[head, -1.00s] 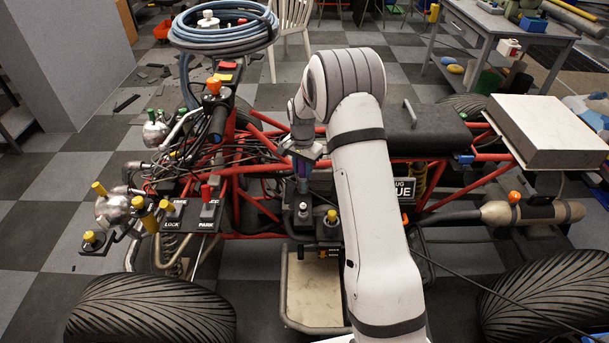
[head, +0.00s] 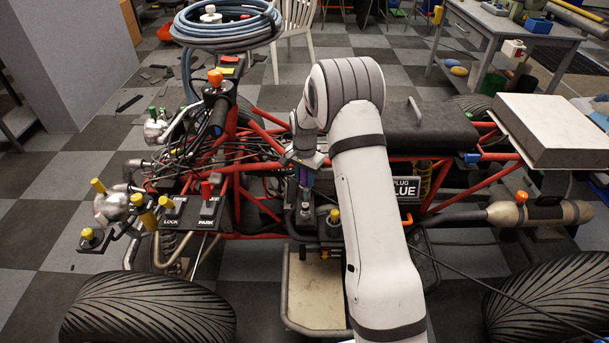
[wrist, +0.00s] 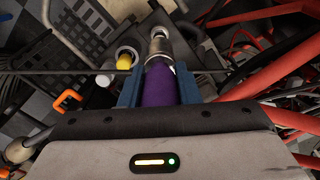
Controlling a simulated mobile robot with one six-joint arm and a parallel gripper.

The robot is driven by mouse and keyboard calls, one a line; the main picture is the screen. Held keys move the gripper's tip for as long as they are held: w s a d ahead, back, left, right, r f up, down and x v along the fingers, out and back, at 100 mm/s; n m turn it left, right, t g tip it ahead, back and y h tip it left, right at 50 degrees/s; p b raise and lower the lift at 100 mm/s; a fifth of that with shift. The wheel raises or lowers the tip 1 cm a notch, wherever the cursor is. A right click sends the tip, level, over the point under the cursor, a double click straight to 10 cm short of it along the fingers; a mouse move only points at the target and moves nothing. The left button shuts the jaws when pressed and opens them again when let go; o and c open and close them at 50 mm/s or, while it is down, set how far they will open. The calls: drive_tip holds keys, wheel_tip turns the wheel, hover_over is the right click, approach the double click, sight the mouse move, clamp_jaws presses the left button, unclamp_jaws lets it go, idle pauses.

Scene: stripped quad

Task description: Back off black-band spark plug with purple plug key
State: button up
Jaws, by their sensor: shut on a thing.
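My gripper (head: 303,172) is shut on the purple plug key (wrist: 160,86); its blue fingers sit on both sides of the key in the wrist view. The purple part of the key (head: 303,178) also shows, small, in the head view, upright over the engine area left of my arm. The key's silver end (wrist: 159,46) points away from the gripper at a grey metal part. I cannot tell whether it is seated on a plug. No black band can be made out. A yellow-banded plug (wrist: 125,60) stands just left of the key, apart from it.
Red frame tubes (wrist: 270,75) run close on the right in the wrist view. A yellow-capped part (head: 335,216) is close to the key's right. Black lever panels (head: 207,213) lie to the left. A pale tray (head: 315,318) is below.

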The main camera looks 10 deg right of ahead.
sight(305, 193)
drive_tip(key=shift+f+m, duration=0.35)
drive_tip(key=shift+m, duration=1.95)
drive_tip(key=shift+b, duration=0.35)
drive_tip(key=shift+f+b, duration=2.05)
drive_tip(key=shift+f, duration=1.35)
drive_tip(key=shift+n, duration=1.2)
drive_tip(key=shift+n, duration=1.1)
drive_tip(key=shift+d+n, duration=0.1)
drive_tip(key=shift+n, duration=1.1)
